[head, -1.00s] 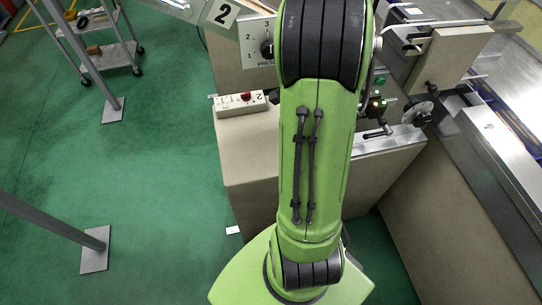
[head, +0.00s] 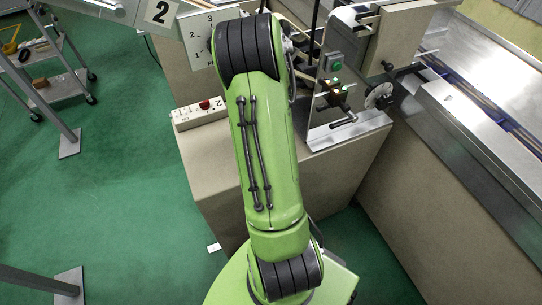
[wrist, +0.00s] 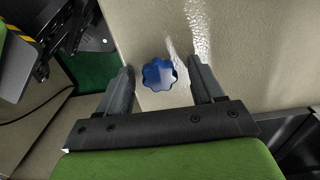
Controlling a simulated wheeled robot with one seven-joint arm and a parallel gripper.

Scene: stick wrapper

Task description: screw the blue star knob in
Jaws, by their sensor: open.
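The blue star knob (wrist: 158,74) shows in the wrist view, against a beige machine panel (wrist: 240,40). My gripper (wrist: 160,82) is open, with one finger to the left of the knob and one to the right. There is a gap between each finger and the knob, and nothing is held. I cannot tell how far the knob stands out from the panel. In the head view my green arm hides the gripper and the knob.
A white control box with a red button (head: 203,108) lies on the beige cabinet (head: 230,160). A handwheel (head: 379,96) and a metal bracket (head: 350,130) stand to the right of my arm. A metal trolley (head: 45,65) is at the far left. Green floor (head: 130,200) is open at left.

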